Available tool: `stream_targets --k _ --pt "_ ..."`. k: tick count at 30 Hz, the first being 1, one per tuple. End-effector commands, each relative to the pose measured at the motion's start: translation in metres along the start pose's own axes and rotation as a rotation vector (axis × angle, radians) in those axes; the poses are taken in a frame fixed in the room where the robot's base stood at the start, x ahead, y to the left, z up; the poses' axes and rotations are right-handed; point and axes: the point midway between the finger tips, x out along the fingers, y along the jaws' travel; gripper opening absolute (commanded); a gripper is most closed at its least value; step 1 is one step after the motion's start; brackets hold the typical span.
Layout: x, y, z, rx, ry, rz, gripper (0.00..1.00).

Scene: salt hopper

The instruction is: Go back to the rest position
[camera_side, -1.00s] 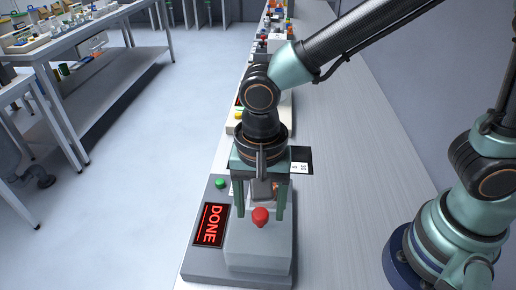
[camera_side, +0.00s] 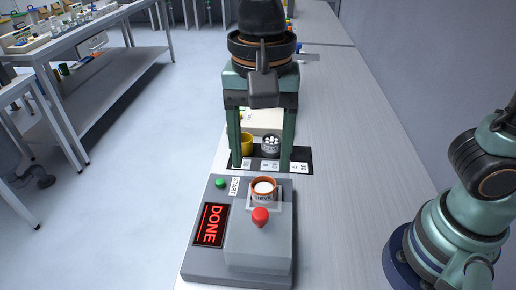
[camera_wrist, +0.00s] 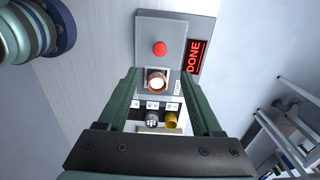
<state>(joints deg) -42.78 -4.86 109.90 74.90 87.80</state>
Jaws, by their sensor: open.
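My gripper (camera_side: 261,165) is open and empty. In the side view its two green fingers hang in the air above the bench, behind the grey hopper machine (camera_side: 262,248). The machine has a red knob (camera_side: 260,216), a green START button (camera_side: 220,183) and a display (camera_side: 209,225) reading DONE in red. A brown-rimmed cup (camera_side: 264,188) with white content stands at the machine, apart from the fingers. In the wrist view the cup (camera_wrist: 157,82) appears between the fingers, with the red knob (camera_wrist: 159,49) beyond it.
A black strip with white labels (camera_side: 270,165) lies behind the machine. On it stand a yellow cup (camera_side: 246,145) and a grey cup with dark marks (camera_side: 270,144). A cream box (camera_side: 262,120) is behind them. The bench to the right (camera_side: 345,180) is clear.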

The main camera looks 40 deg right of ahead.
Motion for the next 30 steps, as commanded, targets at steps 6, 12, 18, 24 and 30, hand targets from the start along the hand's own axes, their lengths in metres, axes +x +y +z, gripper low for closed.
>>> stream_targets --k 6,12,18,24,30 --pt "-0.001 0.000 0.000 0.000 0.000 0.000 0.67" --pt "-0.002 0.003 -0.007 -0.017 0.001 -0.013 0.67" --pt "-0.006 0.024 -0.059 -0.166 0.036 -0.113 0.67" --pt "-0.006 0.065 -0.121 -0.395 0.164 -0.215 0.67" --pt "-0.002 0.108 -0.165 -0.608 0.336 -0.233 0.67"
